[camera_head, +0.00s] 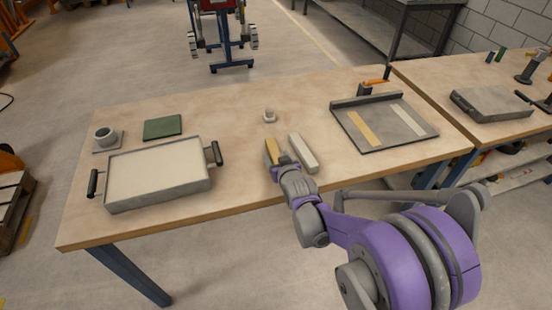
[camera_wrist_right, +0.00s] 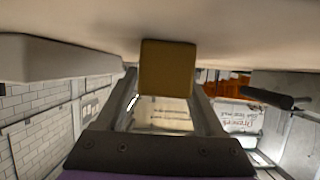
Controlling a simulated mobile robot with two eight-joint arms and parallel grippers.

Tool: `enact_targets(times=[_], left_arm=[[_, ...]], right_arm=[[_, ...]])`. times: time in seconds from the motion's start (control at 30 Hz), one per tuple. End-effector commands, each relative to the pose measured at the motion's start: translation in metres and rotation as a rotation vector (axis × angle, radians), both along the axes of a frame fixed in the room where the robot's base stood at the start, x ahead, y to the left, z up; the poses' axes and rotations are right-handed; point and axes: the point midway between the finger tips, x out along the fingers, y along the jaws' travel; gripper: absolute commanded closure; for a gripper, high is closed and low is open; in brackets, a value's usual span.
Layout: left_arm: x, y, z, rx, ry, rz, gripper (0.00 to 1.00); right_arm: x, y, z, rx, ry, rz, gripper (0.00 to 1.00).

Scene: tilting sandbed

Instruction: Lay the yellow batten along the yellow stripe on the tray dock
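The yellow batten (camera_head: 272,150) lies on the table, left of the white batten (camera_head: 303,153). My right gripper (camera_head: 281,163) is at the yellow batten's near end. In the right wrist view, the yellow batten's end (camera_wrist_right: 168,67) shows between my right gripper's fingers (camera_wrist_right: 166,85); whether they press on it I cannot tell. The white batten (camera_wrist_right: 60,57) also shows there, apart from the fingers. The tray dock (camera_head: 367,99) stands at the table's right, with a yellow stripe (camera_head: 364,129) on its left and a white stripe (camera_head: 408,120) on its right. My left gripper is out of view.
A sand tray (camera_head: 160,196) with two black handles is at the left. Behind it are a green pad (camera_head: 163,128) and a grey cup (camera_head: 106,138). A small pale knob (camera_head: 269,116) stands behind the battens. The table between the battens and dock is clear.

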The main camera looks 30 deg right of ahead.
Motion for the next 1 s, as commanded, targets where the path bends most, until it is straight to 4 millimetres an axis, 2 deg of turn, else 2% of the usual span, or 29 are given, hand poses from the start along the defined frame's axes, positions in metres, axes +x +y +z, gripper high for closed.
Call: enact_targets(times=[0.03,0.37,0.73,0.87,1.0], left_arm=[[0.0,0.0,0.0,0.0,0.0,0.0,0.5],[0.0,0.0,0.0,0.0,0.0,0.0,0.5],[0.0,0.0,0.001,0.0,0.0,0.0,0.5],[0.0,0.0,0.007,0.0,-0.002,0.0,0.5],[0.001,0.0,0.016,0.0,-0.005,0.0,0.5]], right_arm=[[0.0,0.0,0.0,0.0,0.0,0.0,0.41],[0.0,0.0,0.0,0.0,0.0,0.0,1.0],[0.0,0.0,0.004,0.0,0.0,0.0,1.0],[0.0,0.0,0.023,0.001,-0.001,0.0,1.0],[-0.001,0.0,0.053,-0.001,-0.001,0.0,1.0]])
